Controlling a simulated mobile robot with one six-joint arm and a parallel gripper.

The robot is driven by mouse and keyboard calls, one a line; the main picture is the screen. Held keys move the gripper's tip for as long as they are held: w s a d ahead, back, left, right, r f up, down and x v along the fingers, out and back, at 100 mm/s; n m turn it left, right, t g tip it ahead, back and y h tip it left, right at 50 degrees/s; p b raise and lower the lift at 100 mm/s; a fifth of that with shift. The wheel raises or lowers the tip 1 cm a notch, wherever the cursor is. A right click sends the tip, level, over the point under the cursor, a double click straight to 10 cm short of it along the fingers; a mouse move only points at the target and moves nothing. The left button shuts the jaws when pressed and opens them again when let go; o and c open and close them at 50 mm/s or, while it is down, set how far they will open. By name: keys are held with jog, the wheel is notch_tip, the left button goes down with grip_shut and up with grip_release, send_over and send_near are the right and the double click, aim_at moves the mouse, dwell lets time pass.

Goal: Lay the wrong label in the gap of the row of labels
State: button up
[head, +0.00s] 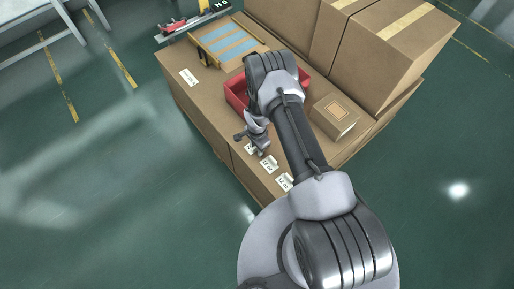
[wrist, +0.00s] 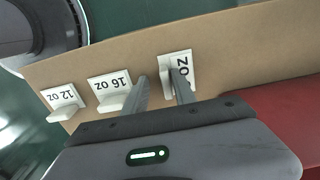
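Three white labels with raised tabs lie along the carton edge in the wrist view: a 12 oz label (wrist: 62,96), a 16 oz label (wrist: 108,82) and a third label (wrist: 187,64), whose number is hidden by a finger. The third's text looks turned about a quarter against the others. My gripper (wrist: 159,76) is open, its fingers apart, one left of the third label and one over it, with its tab between them. In the head view my gripper (head: 262,150) is low over the row's far end. Another white label (head: 188,77) lies apart at the carton top's far left.
A red bin (head: 236,92) stands beside the row. A small box (head: 334,116) is to its right. Tall cartons (head: 391,38) stand back right. Bare cardboard shows between the far label and the row.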

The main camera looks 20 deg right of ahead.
jog(key=shift+r, duration=0.1)
notch_tip(320, 180, up, 40)
jog(key=w+n+t+p, duration=0.2)
jog(key=n+p, duration=0.1)
jog(key=p, duration=0.2)
jog(key=s+a+r+n+t, duration=0.1)
jog(key=s+r, duration=0.3)
jog(key=r, duration=0.3)
jog(key=s+a+r+n+t, duration=0.1)
jog(key=s+r, duration=0.3)
jog(key=r, duration=0.3)
jog(key=s+a+r+n+t+y, duration=0.1)
jog(key=s+r, duration=0.3)
jog(key=s, duration=0.4)
jog(key=s+a+r+n+y, duration=0.1)
jog(key=s+r+n, duration=0.2)
jog(key=s, duration=0.5)
jog(key=shift+s+a+r+t, duration=0.3)
jog(key=shift+r+t, duration=0.1)
